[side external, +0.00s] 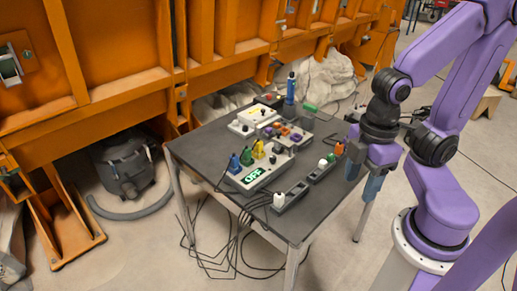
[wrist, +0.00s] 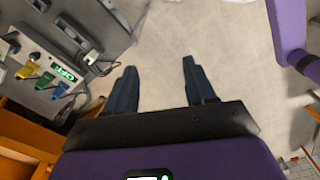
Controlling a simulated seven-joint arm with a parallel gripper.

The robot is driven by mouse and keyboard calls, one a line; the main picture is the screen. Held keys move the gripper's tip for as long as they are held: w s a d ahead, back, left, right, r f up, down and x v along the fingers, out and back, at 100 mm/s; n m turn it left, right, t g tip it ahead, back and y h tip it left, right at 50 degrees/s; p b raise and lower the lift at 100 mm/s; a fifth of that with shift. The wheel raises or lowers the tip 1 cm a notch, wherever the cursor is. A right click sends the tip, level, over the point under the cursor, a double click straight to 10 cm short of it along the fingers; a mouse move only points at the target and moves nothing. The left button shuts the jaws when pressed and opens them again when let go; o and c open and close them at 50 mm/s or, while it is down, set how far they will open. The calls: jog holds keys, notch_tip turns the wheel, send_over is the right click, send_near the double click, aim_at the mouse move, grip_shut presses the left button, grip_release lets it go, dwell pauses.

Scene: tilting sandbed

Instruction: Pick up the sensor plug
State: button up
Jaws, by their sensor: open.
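Several coloured plugs stand on a dark table (side external: 200,150); which one is the sensor plug I cannot tell. A blue plug (side external: 234,163), a green plug (side external: 246,156) and a yellow plug (side external: 258,149) sit along a box with a lit "OFF" display (side external: 252,175). A white plug (side external: 279,199) stands at the front end of a dark strip (side external: 292,201). My gripper (side external: 368,195) is beyond the table's right edge, apart from all plugs. In the wrist view its fingers (wrist: 159,64) are spread and empty over the floor; the yellow plug (wrist: 27,70) shows at left.
White, green and orange plugs sit along a strip at the table's right edge. A tall blue cylinder (side external: 291,88) stands at the back. Black cables hang off the front edge. Orange framework (side external: 120,60) and a dark vacuum (side external: 125,165) stand beyond the table.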

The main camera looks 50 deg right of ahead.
jog(key=shift+o, duration=0.3)
jog(key=w+a+r+n, duration=0.1)
jog(key=w, duration=1.2)
jog(key=w+a+r+n, duration=0.1)
jog(key=w+a+n, duration=0.1)
jog(key=w, duration=1.2)
jog(key=n, duration=0.2)
send_over(258, 139)
notch_tip(258, 139, down, 8)
jog(key=f, duration=1.1)
jog(key=shift+d, duration=0.4)
jog(key=shift+a+f, duration=0.15)
jog(key=shift+f, duration=1.2)
jog(key=shift+a+f, duration=0.15)
jog(key=shift+f, duration=1.2)
